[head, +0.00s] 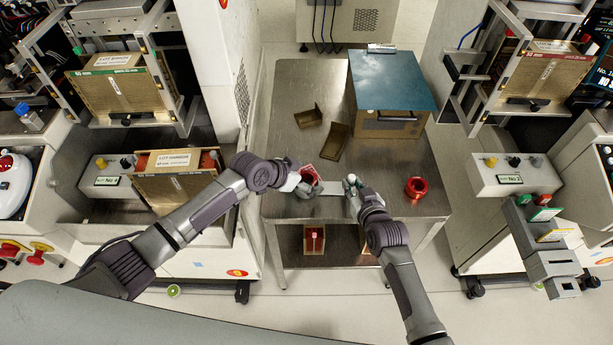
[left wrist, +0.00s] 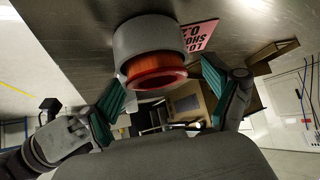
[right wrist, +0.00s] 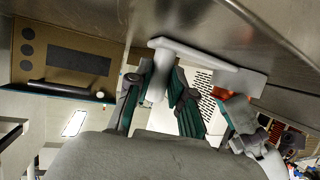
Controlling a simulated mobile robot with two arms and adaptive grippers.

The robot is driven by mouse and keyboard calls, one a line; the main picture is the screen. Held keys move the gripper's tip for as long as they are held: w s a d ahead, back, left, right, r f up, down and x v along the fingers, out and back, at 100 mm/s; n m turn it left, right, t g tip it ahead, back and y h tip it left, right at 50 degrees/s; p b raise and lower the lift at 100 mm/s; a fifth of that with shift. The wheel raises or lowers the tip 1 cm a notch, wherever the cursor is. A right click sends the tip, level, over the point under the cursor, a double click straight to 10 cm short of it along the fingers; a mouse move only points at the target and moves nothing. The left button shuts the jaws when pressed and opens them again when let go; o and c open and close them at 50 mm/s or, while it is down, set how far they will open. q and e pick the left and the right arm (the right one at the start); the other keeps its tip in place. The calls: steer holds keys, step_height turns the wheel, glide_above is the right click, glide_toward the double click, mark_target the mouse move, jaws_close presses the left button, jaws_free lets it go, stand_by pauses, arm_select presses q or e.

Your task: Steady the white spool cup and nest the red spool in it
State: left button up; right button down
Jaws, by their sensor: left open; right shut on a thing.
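The white spool cup (left wrist: 148,42) stands on the metal table, its open end facing my left gripper (left wrist: 162,95) in the left wrist view. The red spool (left wrist: 155,72) sits in the mouth of the cup, with its outer flange showing beyond the rim; how deep it sits is hidden. My left gripper is open, its fingers spread on either side of the spool. My right gripper (right wrist: 160,92) is shut on the upright grip of the cup's handle (right wrist: 158,75). A flat bar (head: 330,187) runs from there toward the cup in the head view.
A second red spool (head: 416,188) stands right of my right gripper. A pink label card (left wrist: 195,37) lies beside the cup. Brown trays (head: 335,141) and a blue-topped box (head: 392,82) are further back. The table's front edge (head: 360,219) is close.

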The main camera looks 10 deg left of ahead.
arm_select(q)
steer(key=v, duration=1.2)
arm_select(e)
steer(key=c, duration=1)
jaws_free()
steer(key=shift+o, duration=0.2)
steer(key=shift+s, duration=0.1)
